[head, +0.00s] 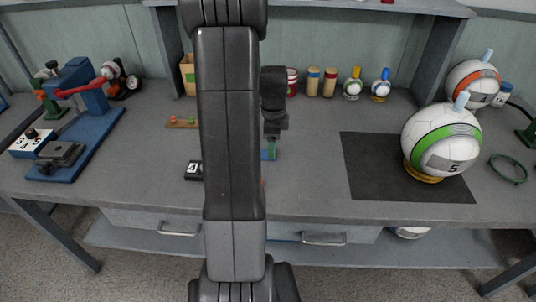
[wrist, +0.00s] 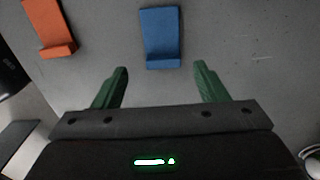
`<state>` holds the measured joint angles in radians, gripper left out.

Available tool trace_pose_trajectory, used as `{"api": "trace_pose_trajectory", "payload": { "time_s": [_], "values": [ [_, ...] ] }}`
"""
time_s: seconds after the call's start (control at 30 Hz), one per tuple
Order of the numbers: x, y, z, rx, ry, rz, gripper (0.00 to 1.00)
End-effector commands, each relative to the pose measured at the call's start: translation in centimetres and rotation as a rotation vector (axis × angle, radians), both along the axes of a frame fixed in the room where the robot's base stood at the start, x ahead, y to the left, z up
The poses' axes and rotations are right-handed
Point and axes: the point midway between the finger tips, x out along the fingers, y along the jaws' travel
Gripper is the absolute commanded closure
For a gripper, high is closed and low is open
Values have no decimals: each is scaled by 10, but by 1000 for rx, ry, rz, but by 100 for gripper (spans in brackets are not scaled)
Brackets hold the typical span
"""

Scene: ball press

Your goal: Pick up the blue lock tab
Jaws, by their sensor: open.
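The blue lock tab (wrist: 160,36) lies on the grey bench in the wrist view, a flat blue piece with a raised lip at its near end. My gripper (wrist: 161,75) is open, its two green fingers spread apart. The tab is just beyond the fingertips, roughly centred between them, and nothing is held. In the head view a small bit of the blue tab (head: 265,155) shows beside my arm, close to a green fingertip of my gripper (head: 271,150). My arm hides most of that spot.
An orange tab (wrist: 49,28) lies to the left of the blue one. In the head view, a blue press (head: 90,130) stands at the left. A ball with a green band (head: 440,140) sits on a dark mat (head: 370,180) at the right.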

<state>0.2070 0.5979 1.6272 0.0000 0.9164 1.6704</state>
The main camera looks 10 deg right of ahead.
Motion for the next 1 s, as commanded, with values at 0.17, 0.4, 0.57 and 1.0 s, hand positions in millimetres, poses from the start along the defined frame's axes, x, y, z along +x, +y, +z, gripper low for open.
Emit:
{"api": "trace_pose_trajectory", "payload": {
  "time_s": [0.17,0.4,0.57,1.0],
  "values": [
    [3,-1,-26,1,3,0,34],
    [3,-1,-35,0,0,0,34],
    [3,-1,-35,0,0,0,42],
    [3,-1,-34,0,0,0,81]
  ]
}}
